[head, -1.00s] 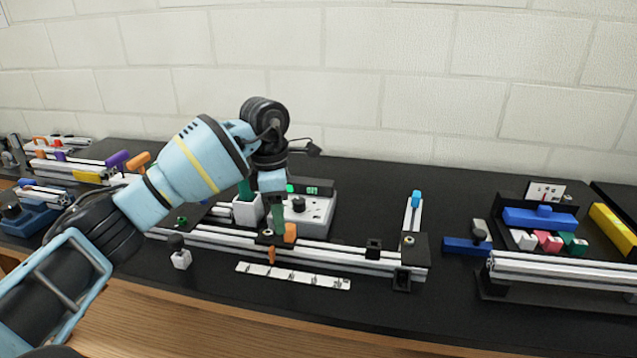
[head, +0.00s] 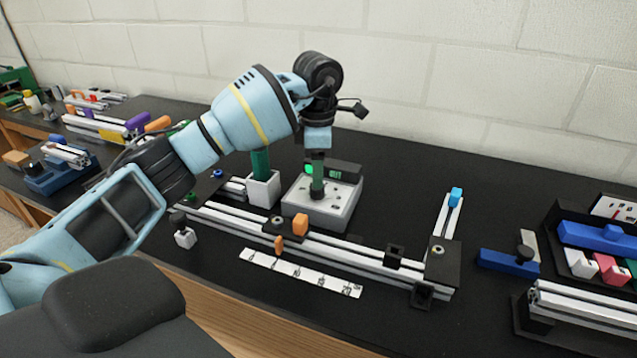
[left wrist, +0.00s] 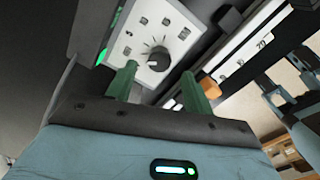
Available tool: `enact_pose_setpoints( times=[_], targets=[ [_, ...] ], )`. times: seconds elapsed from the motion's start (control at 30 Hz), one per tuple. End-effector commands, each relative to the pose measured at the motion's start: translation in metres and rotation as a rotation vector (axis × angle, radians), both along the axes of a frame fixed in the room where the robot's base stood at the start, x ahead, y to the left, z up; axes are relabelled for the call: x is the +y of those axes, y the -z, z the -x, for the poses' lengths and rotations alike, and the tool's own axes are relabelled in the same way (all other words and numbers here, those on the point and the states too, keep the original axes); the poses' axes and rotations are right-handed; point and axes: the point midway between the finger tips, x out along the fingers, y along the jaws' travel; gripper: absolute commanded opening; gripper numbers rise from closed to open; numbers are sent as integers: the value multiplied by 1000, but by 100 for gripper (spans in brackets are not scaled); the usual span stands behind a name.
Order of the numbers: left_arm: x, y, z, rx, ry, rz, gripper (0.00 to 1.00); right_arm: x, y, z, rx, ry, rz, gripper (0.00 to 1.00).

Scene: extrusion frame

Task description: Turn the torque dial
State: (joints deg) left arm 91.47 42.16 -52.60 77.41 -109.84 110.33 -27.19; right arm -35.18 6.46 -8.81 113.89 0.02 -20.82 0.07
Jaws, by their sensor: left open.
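The torque dial is a black round knob with a pointer, in the left wrist view (left wrist: 158,58), on the pale face of a control box (head: 338,208) with printed marks around it. In the head view the dial (head: 316,194) is mostly hidden behind a green finger. My left gripper (head: 318,184) points down over the box. In the left wrist view its two green fingers (left wrist: 160,70) are apart, one on each side of the dial in the picture; contact cannot be told. My right gripper is not in view.
A white holder with a green handle (head: 263,188) stands left of the box. An aluminium rail (head: 345,247) with an orange block (head: 300,224) runs in front, with a white scale strip (head: 300,273) nearer. A blue-topped tray (head: 595,236) is at right.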

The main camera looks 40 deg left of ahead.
Motion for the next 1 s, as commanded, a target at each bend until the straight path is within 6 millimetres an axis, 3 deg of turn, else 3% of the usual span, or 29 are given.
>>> enact_pose_setpoints(
  times=[0.3,0.7,1.0],
  targets=[
    [0,40,0,-1,0,1,52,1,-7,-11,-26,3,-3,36],
    [0,47,0,-1,0,2,51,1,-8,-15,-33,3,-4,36],
    [0,47,0,-1,0,2,11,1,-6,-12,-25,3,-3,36]
  ],
)
